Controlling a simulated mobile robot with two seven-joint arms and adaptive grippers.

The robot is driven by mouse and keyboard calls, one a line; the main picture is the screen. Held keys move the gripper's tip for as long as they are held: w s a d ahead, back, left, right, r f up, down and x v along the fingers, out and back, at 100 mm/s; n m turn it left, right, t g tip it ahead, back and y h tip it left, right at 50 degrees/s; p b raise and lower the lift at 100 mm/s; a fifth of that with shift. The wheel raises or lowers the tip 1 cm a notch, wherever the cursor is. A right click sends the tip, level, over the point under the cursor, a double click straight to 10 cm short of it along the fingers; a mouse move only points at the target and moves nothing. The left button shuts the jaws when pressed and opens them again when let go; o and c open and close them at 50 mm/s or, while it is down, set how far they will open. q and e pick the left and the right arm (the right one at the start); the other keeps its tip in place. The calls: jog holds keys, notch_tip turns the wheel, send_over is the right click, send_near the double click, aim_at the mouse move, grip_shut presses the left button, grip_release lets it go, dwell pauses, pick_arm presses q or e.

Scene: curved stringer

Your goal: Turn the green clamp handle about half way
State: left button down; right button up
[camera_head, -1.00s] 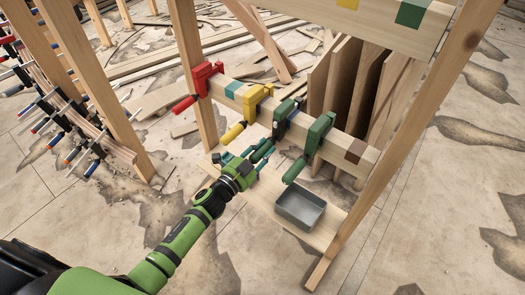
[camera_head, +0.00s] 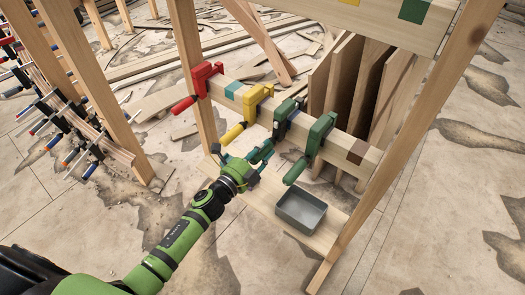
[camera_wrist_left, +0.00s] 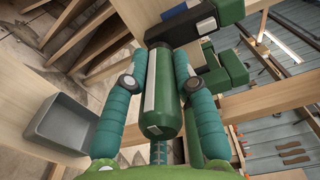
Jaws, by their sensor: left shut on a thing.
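A green clamp (camera_head: 284,108) sits on the wooden beam, with another green clamp (camera_head: 319,132) to its right, its handle (camera_head: 295,171) hanging free. My left gripper (camera_head: 262,153) is below the beam at the left of these two, at the handle of the first green clamp. In the left wrist view the dark green handle (camera_wrist_left: 160,105) lies between the two teal fingers (camera_wrist_left: 160,75), which are shut on it from both sides. The handle is mostly hidden in the head view. My right gripper does not show.
A yellow clamp (camera_head: 254,102) and a red clamp (camera_head: 205,77) are on the same beam to the left. A grey metal tray (camera_head: 301,211) stands on the lower board. Wooden posts (camera_head: 400,150) frame the rack. Boards (camera_head: 350,90) lean behind it.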

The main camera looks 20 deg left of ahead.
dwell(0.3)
pick_arm(q)
jog(key=c, duration=1)
grip_release()
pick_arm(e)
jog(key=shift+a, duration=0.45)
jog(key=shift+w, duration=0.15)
pick_arm(q)
jog(key=shift+s, duration=0.1)
jog(key=v, duration=1.2)
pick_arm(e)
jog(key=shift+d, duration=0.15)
